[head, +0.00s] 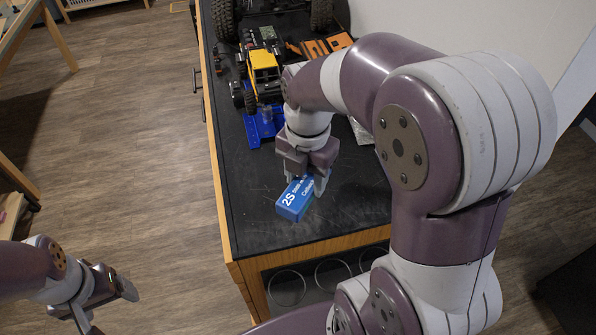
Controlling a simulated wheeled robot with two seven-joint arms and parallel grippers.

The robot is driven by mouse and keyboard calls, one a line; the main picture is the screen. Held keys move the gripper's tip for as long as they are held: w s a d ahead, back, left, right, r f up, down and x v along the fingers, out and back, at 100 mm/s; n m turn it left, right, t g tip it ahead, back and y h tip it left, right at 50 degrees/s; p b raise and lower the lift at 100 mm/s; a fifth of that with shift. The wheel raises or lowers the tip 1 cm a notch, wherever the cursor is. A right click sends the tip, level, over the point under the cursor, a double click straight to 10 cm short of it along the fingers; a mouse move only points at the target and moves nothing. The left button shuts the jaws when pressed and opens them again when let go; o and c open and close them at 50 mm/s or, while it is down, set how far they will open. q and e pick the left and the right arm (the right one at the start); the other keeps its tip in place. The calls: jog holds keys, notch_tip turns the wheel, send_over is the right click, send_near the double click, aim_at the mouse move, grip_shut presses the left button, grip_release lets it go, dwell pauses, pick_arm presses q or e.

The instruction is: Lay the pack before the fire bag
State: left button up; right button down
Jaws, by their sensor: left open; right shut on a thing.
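The pack (293,203) is a blue block with white "2S" lettering, over the near part of the dark bench top. My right gripper (305,184) points down and is shut on the pack. I cannot tell whether the pack touches the bench. A pale grey item (361,131), possibly the fire bag, shows only in part behind my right arm; the rest is hidden. My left gripper (114,308) is open and empty, low at the left, over the floor beside the bench.
A yellow crawler truck (264,68) stands on the bench beyond the pack, by a blue stand (262,126). An orange item (326,46) lies at the back right. Large black tyres (223,18) are at the far end. The bench's wooden near edge (310,253) is close to the pack.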

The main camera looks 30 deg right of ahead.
jog(key=w+f, duration=0.1)
jog(key=w, duration=0.1)
jog(key=w+d+f+p, duration=0.1)
jog(key=w, duration=0.1)
jog(key=w+f+p, duration=0.1)
jog(key=w+f, duration=0.1)
jog(key=w, duration=0.1)
jog(key=shift+d+f, duration=0.1)
jog(key=shift+d, duration=0.05)
notch_tip(320, 180, down, 4)
jog(key=shift+r+p, duration=0.15)
jog(key=shift+p, duration=0.45)
jog(key=shift+s, duration=0.15)
jog(key=shift+f, duration=0.3)
jog(key=shift+c, duration=2.4)
grip_release()
pick_arm(q)
jog(key=r, duration=0.3)
jog(key=shift+s+a+r, duration=0.1)
jog(key=shift+s+a, duration=0.1)
jog(key=shift+a, duration=0.05)
